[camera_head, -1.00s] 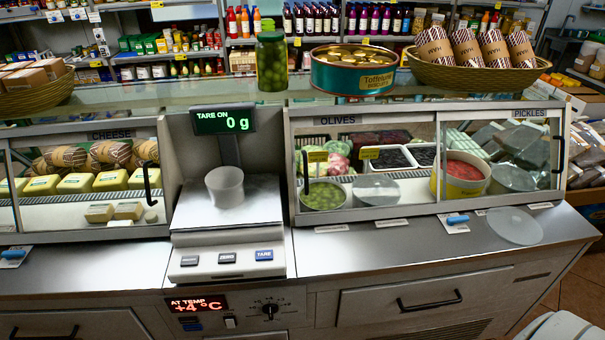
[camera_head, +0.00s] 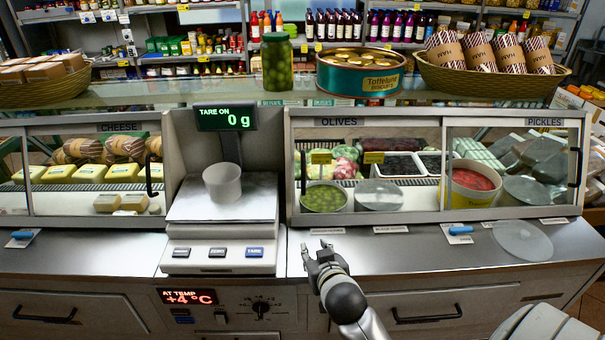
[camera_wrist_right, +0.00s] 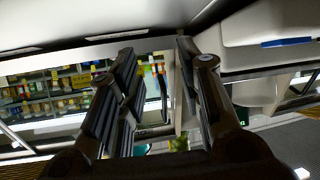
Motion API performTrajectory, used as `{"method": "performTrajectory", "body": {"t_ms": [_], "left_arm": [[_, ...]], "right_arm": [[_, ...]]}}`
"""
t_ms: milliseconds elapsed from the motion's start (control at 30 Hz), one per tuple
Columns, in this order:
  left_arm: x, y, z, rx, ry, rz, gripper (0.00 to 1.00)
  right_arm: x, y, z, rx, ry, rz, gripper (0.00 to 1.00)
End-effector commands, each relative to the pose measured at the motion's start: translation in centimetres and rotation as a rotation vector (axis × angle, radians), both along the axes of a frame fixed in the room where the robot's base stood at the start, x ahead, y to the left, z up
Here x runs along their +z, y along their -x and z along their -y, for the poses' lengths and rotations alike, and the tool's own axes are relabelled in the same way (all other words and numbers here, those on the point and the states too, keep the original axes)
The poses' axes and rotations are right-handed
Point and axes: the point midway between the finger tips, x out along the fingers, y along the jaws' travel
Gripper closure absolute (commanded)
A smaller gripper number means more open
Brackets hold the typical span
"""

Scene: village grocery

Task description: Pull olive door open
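The olive door (camera_head: 345,215) is the left glass panel of the right-hand display case, under the "OLIVES" label, and appears shut. Its black vertical handle (camera_head: 303,172) is at the panel's left edge. Behind the glass are a tub of green olives (camera_head: 323,197) and a lidded tub (camera_head: 378,195). My right gripper (camera_head: 316,249) is over the counter front, below and in front of the handle, apart from it. Its fingers are spread and empty; the wrist view (camera_wrist_right: 160,85) shows the gap between them. My left gripper is not in view.
The scale (camera_head: 222,220) stands close to the left of the olive door. The pickles door (camera_head: 515,170) is on the right. A jar (camera_head: 277,65) and a biscuit tin (camera_head: 360,75) stand on the glass top. The counter strip before the olive door is mostly clear.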

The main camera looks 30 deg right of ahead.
Motion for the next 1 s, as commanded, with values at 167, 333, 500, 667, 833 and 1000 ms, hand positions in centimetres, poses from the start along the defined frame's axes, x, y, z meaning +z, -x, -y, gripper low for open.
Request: {"method": "performTrajectory", "body": {"t_ms": [167, 333, 500, 667, 833, 1000], "left_arm": [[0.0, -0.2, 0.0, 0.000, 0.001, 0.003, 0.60], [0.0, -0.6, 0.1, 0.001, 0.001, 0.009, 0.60], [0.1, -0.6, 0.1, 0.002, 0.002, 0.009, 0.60], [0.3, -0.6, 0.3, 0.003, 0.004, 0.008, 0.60], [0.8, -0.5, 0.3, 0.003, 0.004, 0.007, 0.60], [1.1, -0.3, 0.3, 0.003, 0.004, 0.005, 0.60]], "right_arm": [[3.6, -4.3, 2.7, -0.045, 0.015, 0.199, 0.66], [7.1, -7.7, 4.7, -0.060, 0.024, 0.384, 0.66], [9.1, -9.4, 5.5, -0.056, 0.028, 0.481, 0.66], [9.4, -10.5, 5.9, -0.053, 0.030, 0.492, 0.66], [9.5, -13.0, 6.9, -0.053, 0.030, 0.491, 0.66], [9.5, -15.7, 8.0, -0.054, 0.030, 0.491, 0.66]]}}
